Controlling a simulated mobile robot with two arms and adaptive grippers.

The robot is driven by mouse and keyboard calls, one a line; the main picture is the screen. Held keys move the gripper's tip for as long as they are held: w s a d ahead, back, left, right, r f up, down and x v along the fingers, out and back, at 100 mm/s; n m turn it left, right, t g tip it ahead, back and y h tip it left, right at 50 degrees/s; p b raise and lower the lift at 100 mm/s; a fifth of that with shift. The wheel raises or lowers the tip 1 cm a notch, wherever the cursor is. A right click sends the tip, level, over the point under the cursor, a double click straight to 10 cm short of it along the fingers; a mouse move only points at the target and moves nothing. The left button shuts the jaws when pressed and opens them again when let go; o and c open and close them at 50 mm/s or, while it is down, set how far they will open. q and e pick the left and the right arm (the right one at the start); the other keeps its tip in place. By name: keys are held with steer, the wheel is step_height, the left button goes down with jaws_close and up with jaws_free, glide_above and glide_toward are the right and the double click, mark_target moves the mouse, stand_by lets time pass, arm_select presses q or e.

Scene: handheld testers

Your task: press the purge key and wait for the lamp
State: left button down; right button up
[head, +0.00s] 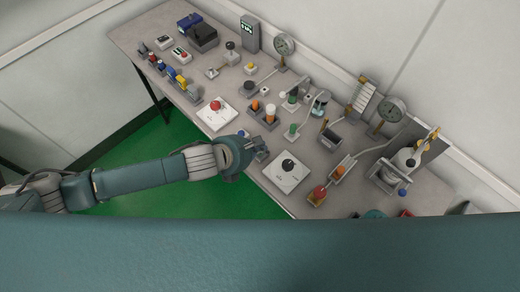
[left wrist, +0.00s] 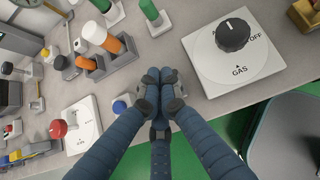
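No label reading purge is legible. A small blue button (left wrist: 120,106) on a pale base sits on the bench just left of my left gripper in the left wrist view. It also shows in the head view (head: 243,133), beside the gripper. My left gripper (left wrist: 163,80) has its fingers drawn together with nothing between them, above the bench near its front edge; it also shows in the head view (head: 261,152). I cannot tell whether it touches anything. I cannot pick out which part is the lamp. My right gripper is not in view.
A white GAS plate with a black knob (left wrist: 233,35) lies right of the gripper. A white plate with a red knob (head: 215,105) lies on the other side. A block with orange and white cylinders (head: 262,115) stands behind. The bench (head: 230,146) is crowded towards the wall.

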arm_select(q)
steer(key=shift+f, duration=0.15)
steer(key=shift+f, duration=0.3)
steer(key=shift+f, duration=0.45)
stand_by(0.8)
steer(key=shift+r, duration=0.1)
steer(key=shift+r+p, duration=0.8)
steer(key=shift+p, duration=0.1)
step_height(320, 180, up, 5)
steer(key=p, duration=0.5)
steer(key=shift+p, duration=0.3)
